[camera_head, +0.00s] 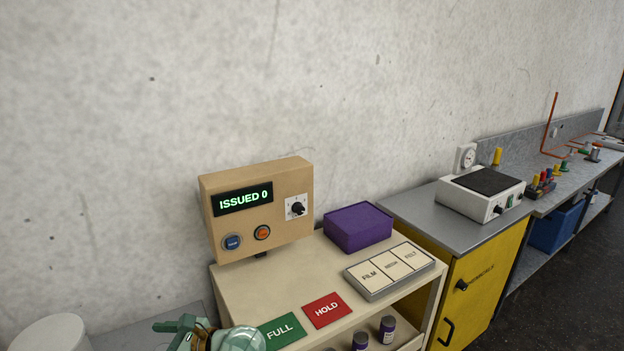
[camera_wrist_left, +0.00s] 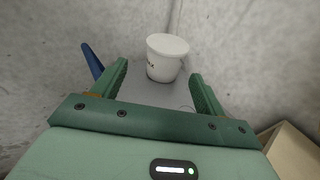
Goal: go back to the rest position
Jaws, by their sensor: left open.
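My left gripper (camera_head: 180,326) is at the bottom edge of the head view, just left of the green FULL card, and most of its arm is cut off. In the left wrist view its two green fingers (camera_wrist_left: 159,70) are spread apart with nothing held between them. A white tub (camera_wrist_left: 166,57) with dark lettering stands beyond the fingertips, apart from them. A white round container (camera_head: 48,334) also shows at the bottom left of the head view. My right gripper is not in view.
A cream cart (camera_head: 300,262) carries a control box (camera_head: 258,207) reading ISSUED 0, a purple box (camera_head: 358,227), a FILM/MEDIA/FELT tray (camera_head: 390,270), a green FULL card (camera_head: 282,331) and a red HOLD card (camera_head: 327,310). A yellow cabinet (camera_head: 480,285) stands right. Wall behind.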

